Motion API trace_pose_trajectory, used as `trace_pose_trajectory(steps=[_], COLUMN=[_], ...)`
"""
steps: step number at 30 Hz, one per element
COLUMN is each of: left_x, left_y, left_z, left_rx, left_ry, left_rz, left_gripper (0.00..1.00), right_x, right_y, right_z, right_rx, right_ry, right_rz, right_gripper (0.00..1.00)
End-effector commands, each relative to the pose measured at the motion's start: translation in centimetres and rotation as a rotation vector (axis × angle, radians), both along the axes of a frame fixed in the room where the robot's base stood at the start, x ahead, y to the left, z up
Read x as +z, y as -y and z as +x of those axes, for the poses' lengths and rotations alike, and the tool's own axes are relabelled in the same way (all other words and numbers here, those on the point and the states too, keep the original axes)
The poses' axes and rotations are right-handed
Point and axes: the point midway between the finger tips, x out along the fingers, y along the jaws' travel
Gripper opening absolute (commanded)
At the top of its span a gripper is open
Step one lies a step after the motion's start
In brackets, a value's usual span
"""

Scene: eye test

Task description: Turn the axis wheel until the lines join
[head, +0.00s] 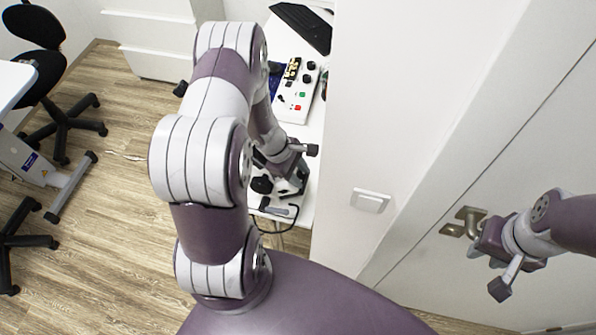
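My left arm reaches over a narrow white table. My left gripper (288,178) is low over its near end, at a dark device with a black round knob (262,185). The knob is just left of the gripper. I cannot tell if it is the axis wheel, or if the gripper touches it. No lines can be made out. The fingers are small and partly hidden, so their opening is unclear. My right gripper (482,236) is far right, close to a brass-coloured door handle (464,220). Its fingers are not clear, and contact with the handle cannot be told.
A white control box (298,92) with black knobs and coloured buttons stands farther back on the table (312,130). A black keyboard (303,26) lies behind it. A wall with a light switch (370,201) rises right of the table.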

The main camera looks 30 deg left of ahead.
Motion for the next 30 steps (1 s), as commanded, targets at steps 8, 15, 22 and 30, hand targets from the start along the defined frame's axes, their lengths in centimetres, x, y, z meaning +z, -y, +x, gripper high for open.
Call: trace_pose_trajectory(steps=[8,15,22,30], left_x=[4.4,9.8,11.6,12.4], left_y=[-1.8,-3.9,-4.5,-4.1], left_z=[-0.7,-1.8,-2.2,-2.5], left_rx=[0.002,0.001,0.000,0.005], left_ry=[0.005,0.002,-0.001,-0.005], left_rz=[0.002,0.002,0.000,-0.008], left_gripper=[0.37,0.37,0.37,0.37], right_x=[0.2,0.3,0.3,1.8], right_y=[0.0,0.0,0.0,0.0], right_z=[0.0,0.0,0.0,0.0], right_rx=[0.000,0.000,0.000,0.000], right_ry=[0.000,0.000,0.000,-0.001], right_rz=[0.000,0.000,0.000,0.000], right_gripper=[0.34,0.34,0.34,0.34])
